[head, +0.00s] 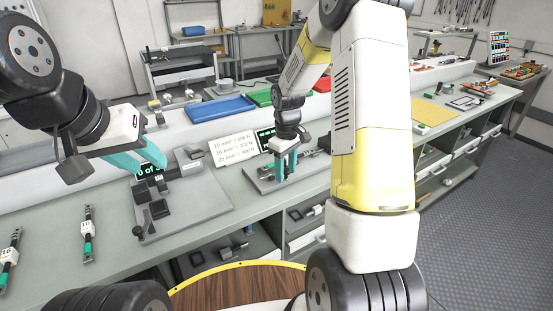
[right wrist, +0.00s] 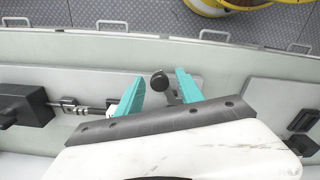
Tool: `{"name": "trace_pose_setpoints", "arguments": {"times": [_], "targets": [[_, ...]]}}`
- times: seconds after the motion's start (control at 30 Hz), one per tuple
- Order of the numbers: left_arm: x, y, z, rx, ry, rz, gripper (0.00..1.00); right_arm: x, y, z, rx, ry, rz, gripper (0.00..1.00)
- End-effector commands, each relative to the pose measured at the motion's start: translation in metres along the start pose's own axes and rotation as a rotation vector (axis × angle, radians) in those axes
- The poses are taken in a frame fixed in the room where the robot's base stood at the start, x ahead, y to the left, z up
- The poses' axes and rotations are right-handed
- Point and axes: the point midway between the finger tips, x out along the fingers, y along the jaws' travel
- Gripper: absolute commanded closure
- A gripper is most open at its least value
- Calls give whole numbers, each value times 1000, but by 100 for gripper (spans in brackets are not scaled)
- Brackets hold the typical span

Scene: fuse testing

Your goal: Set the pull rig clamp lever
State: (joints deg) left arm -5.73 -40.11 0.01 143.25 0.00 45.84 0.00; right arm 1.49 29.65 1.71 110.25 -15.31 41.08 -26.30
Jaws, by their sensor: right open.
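The pull rig, on a grey base plate (head: 262,184), stands on the bench in the middle of the head view. My right gripper (head: 287,162) is over it, pointing down with teal fingers apart. In the right wrist view my right gripper (right wrist: 158,92) is open. A lever with a round black knob (right wrist: 159,80) stands between its fingertips, closer to the right finger; I cannot tell whether they touch. The lever's lower part is hidden by the gripper body. My left gripper (head: 143,158) is open and appears empty, in front of a green-lettered display.
Another grey plate (head: 205,207) with black fixtures lies left of the rig. A white sign (head: 232,149) stands between the stations. Blue (head: 220,108) and green trays are behind. My right arm covers the bench right of the rig.

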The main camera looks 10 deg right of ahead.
Motion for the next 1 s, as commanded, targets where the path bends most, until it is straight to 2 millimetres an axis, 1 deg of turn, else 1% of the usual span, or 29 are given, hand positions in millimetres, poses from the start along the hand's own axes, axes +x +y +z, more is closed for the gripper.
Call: {"name": "trace_pose_setpoints", "arguments": {"times": [0.17, 0.3, 0.4, 0.73, 0.87, 1.0], "targets": [[0, 0, 0, 0, 0, 0, 64, 0, 0, 0, 0, 0, 0, 56], [0, 0, 0, 0, 0, 0, 64, 0, 0, 0, 0, -1, 0, 83], [0, 0, 0, 0, 0, 0, 64, 0, 0, 0, 0, -1, 0, 100], [0, 0, 0, 0, 0, 0, 64, 0, -2, 0, 23, -1, 0, 100], [0, 0, 0, 0, 0, 0, 64, 0, -4, 1, 72, -2, 0, 100], [0, 0, 0, 0, 0, 0, 64, 0, -9, 2, 159, -2, 0, 100]]}}
